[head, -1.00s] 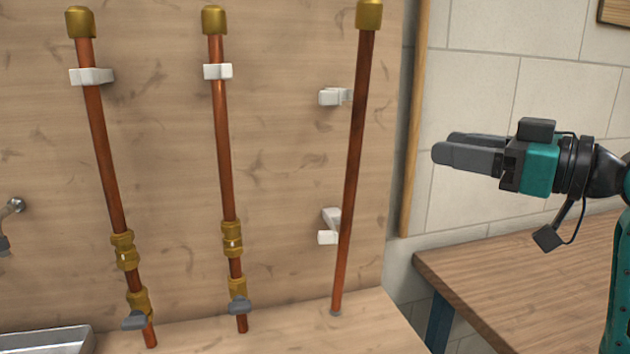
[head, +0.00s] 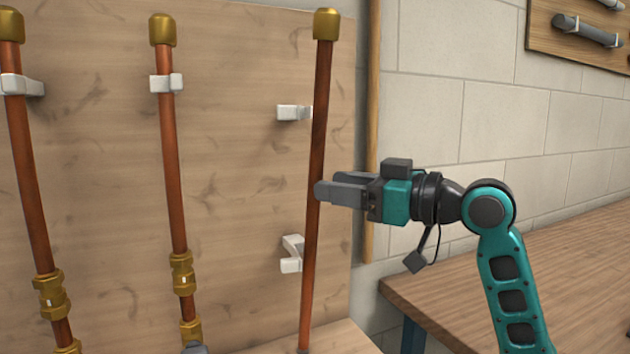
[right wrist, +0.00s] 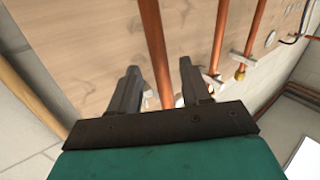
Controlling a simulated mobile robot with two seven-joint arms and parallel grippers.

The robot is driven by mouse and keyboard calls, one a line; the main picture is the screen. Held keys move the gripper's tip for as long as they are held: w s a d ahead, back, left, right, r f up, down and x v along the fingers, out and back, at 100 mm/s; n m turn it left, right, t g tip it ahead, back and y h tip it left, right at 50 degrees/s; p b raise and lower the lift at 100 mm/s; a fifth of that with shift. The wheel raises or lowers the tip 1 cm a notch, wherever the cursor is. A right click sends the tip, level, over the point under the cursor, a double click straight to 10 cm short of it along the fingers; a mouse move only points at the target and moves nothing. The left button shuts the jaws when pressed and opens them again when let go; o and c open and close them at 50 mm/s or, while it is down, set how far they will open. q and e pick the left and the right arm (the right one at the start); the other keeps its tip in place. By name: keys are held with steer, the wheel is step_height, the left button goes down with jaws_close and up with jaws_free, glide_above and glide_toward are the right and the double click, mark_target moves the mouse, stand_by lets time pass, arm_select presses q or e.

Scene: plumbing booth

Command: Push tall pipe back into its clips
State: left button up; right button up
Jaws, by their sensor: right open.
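The tall pipe (head: 317,120) is the rightmost copper pipe, with a brass cap on top. It stands to the right of its two white clips, the upper clip (head: 293,112) and the lower clip (head: 291,254), and leans slightly. My right gripper (head: 325,188) is open at the pipe, between the heights of the two clips. Its fingertips overlap the pipe in the head view. In the right wrist view the pipe (right wrist: 153,40) runs between the two spread fingers; I cannot tell whether they touch it.
Two more copper pipes, the middle pipe (head: 170,170) and the left pipe (head: 27,170), stand on the wooden panel (head: 235,190) with brass fittings. A wooden bench (head: 560,250) is at the right. A tool board (head: 575,45) hangs on the block wall.

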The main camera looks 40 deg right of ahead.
mark_target(314, 229)
steer(key=shift+x, duration=2.4)
jaws_close()
